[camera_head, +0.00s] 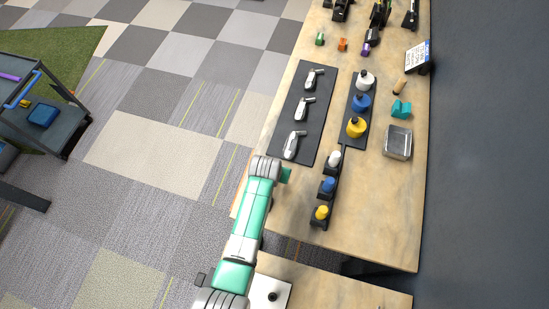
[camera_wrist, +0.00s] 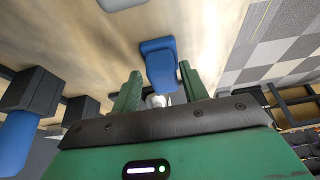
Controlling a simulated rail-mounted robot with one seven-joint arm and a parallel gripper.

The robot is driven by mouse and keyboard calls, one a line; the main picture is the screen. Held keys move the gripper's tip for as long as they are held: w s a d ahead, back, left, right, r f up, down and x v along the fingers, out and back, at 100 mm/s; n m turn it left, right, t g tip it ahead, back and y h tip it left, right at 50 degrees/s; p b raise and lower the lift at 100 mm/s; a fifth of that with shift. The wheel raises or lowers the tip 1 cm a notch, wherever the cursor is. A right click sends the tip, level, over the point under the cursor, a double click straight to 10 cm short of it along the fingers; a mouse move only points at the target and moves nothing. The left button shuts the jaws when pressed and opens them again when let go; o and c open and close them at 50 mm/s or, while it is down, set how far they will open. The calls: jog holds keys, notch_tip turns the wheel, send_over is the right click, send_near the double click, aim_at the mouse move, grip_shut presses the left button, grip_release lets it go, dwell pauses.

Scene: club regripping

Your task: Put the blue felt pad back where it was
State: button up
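In the wrist view a blue piece with a broad rounded top and a narrower block below (camera_wrist: 160,62) shows between and just beyond my gripper's fingers (camera_wrist: 160,80); it looks like the blue felt pad, but its felt surface cannot be made out. The green fingers stand apart on either side of it, with no clear grip on it. A small silver part (camera_wrist: 157,100) shows below it, between the fingers. In the head view my gripper (camera_head: 286,174) is at the table's left edge, mostly hidden behind my arm, and no such blue piece shows there.
The wooden table (camera_head: 385,215) holds a dark mat with several silver club heads (camera_head: 298,145), bottles on a black tray (camera_head: 361,102), black holders with white, blue (camera_head: 328,185) and yellow tops, and a metal tray (camera_head: 398,142). A cart (camera_head: 75,125) stands left.

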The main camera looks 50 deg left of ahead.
jog(key=shift+r+p, duration=0.3)
jog(key=shift+r, duration=0.05)
jog(key=p+v, duration=0.1)
jog(key=v, duration=1)
jog(key=shift+s+r, duration=0.25)
jog(key=shift+d, duration=0.1)
